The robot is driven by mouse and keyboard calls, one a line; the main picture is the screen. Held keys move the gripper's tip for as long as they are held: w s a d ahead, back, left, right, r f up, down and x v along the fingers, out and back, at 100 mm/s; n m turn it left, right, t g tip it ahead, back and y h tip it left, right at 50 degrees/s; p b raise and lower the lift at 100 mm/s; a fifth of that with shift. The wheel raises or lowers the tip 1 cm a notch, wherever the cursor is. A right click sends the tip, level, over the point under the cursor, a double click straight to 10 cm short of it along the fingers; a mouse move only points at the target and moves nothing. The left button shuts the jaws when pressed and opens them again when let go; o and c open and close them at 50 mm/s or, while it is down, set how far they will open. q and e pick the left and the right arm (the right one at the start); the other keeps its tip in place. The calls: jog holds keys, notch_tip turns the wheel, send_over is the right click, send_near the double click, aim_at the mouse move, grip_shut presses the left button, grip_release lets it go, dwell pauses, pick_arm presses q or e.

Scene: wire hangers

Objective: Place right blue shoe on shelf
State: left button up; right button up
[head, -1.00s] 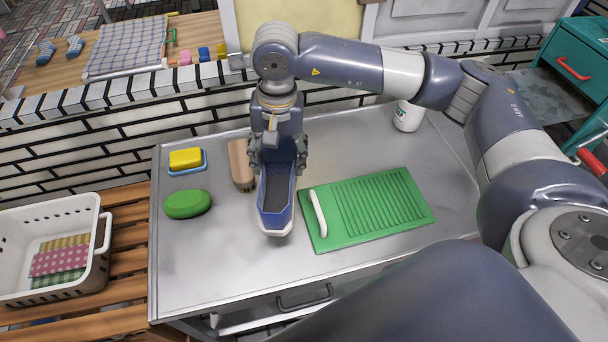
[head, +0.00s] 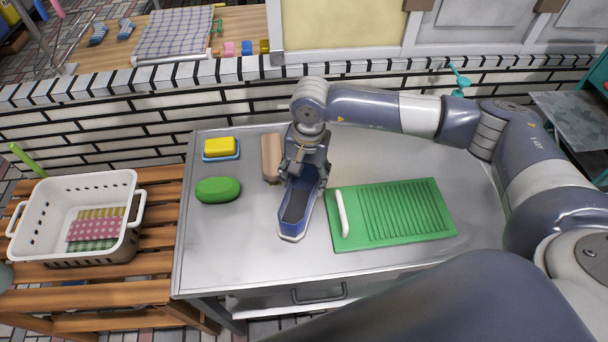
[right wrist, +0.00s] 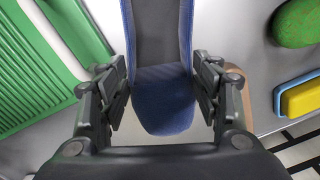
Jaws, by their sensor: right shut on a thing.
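A blue shoe (head: 297,207) with a white sole edge and dark inside is over the metal table (head: 240,255), between the green soap and the green washboard. I cannot tell whether the sole touches the table. My left gripper is not in view. No shelf can be made out for certain.
A green washboard (head: 400,215) lies right of the shoe. A brown brush (head: 271,158), green soap (head: 218,190) and yellow sponge (head: 220,146) lie left. A white basket (head: 85,195) stands on a wooden slatted bench (head: 160,225). The table's front left is clear.

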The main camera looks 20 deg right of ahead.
jog(key=shift+f, duration=0.1)
jog(key=o, duration=1.8)
